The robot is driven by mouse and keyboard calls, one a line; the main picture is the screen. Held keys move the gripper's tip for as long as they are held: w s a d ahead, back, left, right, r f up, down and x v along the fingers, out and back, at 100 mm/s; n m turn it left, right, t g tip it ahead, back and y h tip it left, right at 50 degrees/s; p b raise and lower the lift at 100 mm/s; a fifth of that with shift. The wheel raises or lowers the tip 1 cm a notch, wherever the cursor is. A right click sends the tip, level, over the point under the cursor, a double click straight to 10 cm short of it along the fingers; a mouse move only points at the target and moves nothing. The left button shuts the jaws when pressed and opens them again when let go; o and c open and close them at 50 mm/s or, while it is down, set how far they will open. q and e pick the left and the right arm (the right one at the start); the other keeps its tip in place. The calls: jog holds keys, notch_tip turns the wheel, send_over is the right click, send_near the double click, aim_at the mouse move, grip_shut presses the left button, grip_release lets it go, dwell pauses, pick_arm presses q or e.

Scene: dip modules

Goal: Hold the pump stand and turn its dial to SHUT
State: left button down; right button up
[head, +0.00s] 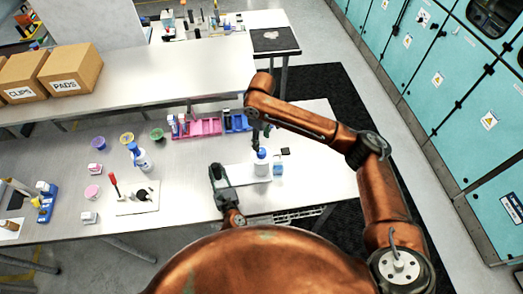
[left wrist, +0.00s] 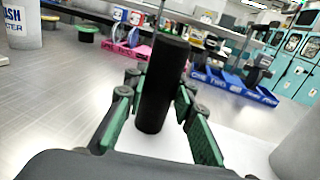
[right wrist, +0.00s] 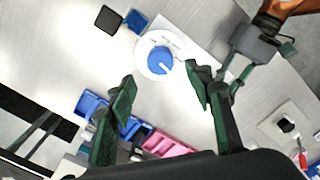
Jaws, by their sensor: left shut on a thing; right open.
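The pump stand has a white base plate (head: 240,178) and a white round body with a blue dial (head: 262,154) on top. In the right wrist view the dial (right wrist: 160,60) faces me; its markings are too small to read. My left gripper (head: 219,173) is at the left end of the plate. In the left wrist view it is shut on the stand's upright black post (left wrist: 163,85). My right gripper (head: 263,135) is above and behind the dial. In the right wrist view its open fingers (right wrist: 162,88) stand apart, with the dial just beyond the gap.
Pink (head: 205,127) and blue (head: 237,123) racks stand behind. A wash bottle (head: 143,158) and a plate with a red-handled tool (head: 137,198) are to the left.

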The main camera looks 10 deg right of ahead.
aim_at(262, 150)
notch_tip(262, 150, down, 8)
jog(key=shift+r, duration=0.1)
dwell(0.4)
jog(key=c, duration=1.2)
jog(key=shift+o, duration=0.2)
jog(key=shift+n, duration=0.3)
jog(key=n, duration=0.3)
jog(key=shift+n, duration=2)
